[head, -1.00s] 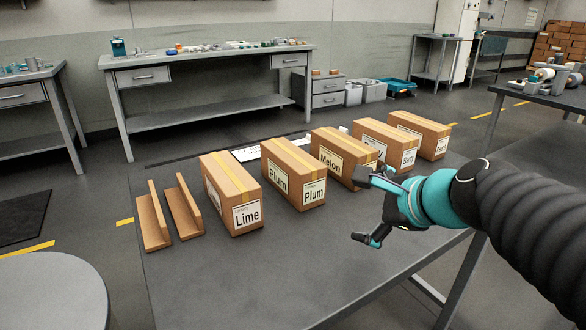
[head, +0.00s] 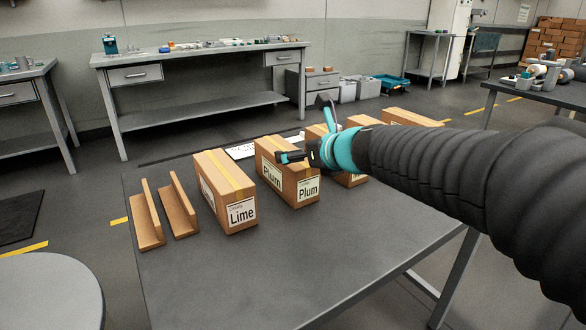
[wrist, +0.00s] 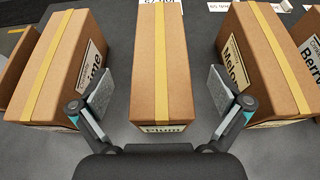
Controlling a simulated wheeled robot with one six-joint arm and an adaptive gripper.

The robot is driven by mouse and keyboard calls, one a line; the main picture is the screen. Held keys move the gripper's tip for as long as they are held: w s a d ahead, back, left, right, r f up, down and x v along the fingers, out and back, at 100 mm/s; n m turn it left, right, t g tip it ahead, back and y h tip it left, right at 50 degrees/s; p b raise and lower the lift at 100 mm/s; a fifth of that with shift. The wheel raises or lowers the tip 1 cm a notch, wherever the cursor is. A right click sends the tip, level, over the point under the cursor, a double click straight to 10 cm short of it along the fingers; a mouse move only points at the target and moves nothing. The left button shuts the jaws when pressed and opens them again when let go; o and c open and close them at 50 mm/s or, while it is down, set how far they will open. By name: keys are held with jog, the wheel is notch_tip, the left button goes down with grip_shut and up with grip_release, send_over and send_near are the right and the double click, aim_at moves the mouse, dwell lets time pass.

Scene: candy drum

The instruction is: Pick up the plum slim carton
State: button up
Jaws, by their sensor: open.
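The plum carton (head: 284,186) is a slim brown box with yellow tape along its top and white "Plum" labels. It stands on the grey table between the lime and melon cartons. It also shows in the middle of the wrist view (wrist: 145,75), lengthwise between my fingers. My gripper (head: 304,129) is open and empty at the carton's right rear side in the head view, seemingly above it. In the wrist view, the open gripper (wrist: 159,93) has one finger to each side of the carton, with gaps on both sides. Contact is not visible.
The lime carton (head: 223,205) stands close on the left, and the melon carton (wrist: 262,60) close on the right. More cartons (head: 408,117) continue the row. Two wooden L-shaped brackets (head: 147,225) lie left of lime. The table front (head: 290,270) is clear.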

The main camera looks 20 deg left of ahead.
jog(key=shift+b+x, duration=0.3)
jog(key=shift+x, duration=2.65)
jog(key=shift+f, duration=0.15)
jog(key=c, duration=1.8)
